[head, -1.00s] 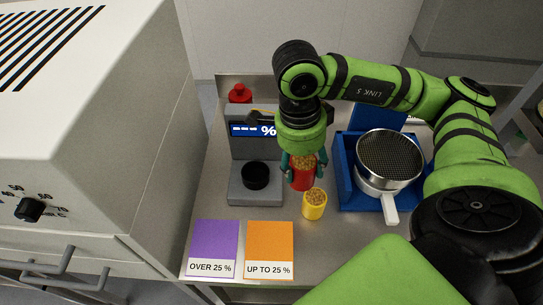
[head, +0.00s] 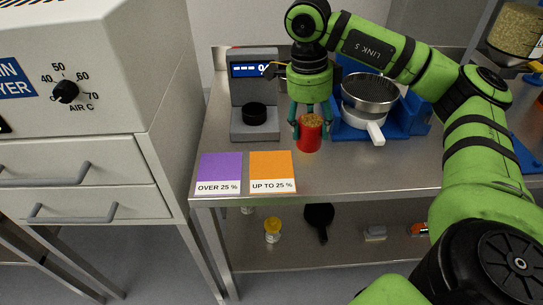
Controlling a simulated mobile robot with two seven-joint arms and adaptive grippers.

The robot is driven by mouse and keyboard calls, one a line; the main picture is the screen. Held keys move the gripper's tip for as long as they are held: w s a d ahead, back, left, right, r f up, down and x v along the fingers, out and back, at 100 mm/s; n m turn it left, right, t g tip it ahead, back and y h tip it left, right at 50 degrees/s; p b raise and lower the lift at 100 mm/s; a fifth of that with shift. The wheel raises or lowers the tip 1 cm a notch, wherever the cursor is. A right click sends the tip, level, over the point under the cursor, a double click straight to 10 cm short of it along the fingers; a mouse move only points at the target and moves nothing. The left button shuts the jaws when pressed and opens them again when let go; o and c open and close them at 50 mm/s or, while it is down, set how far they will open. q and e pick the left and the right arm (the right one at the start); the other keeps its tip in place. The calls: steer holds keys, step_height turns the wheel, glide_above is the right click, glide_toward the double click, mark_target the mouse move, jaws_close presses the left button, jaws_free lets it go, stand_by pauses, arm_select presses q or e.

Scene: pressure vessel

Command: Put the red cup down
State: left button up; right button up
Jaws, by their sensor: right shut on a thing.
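The red cup (head: 308,138), filled with grain, is upright over the steel tabletop (head: 345,175), to the right of and behind the orange card. My right gripper (head: 311,125) points down from above with its teal fingers around the cup's upper part, shut on it. The cup's base looks at or very near the tabletop; I cannot tell whether it touches. My left gripper is not in view.
A scale with a black pan (head: 254,114) stands left of the cup. A sieve (head: 370,95) sits by a blue stand on the right. Purple (head: 220,167) and orange (head: 271,164) cards lie near the front edge. A yellow-topped jar (head: 272,230) is on the lower shelf.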

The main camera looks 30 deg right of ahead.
steer(key=w+a+f+p, duration=0.1)
steer(key=w+f, duration=0.1)
steer(key=w+a+f+p, duration=0.1)
steer(key=w+a+f, duration=0.1)
steer(key=f, duration=0.1)
steer(key=w+a+f+p, duration=0.2)
steer(key=w+f, duration=0.1)
steer(key=shift+a+f, duration=0.1)
steer(key=shift+f, duration=0.55)
steer(key=shift+f, duration=0.1)
steer(key=o, duration=1.3)
steer(key=shift+o, duration=0.2)
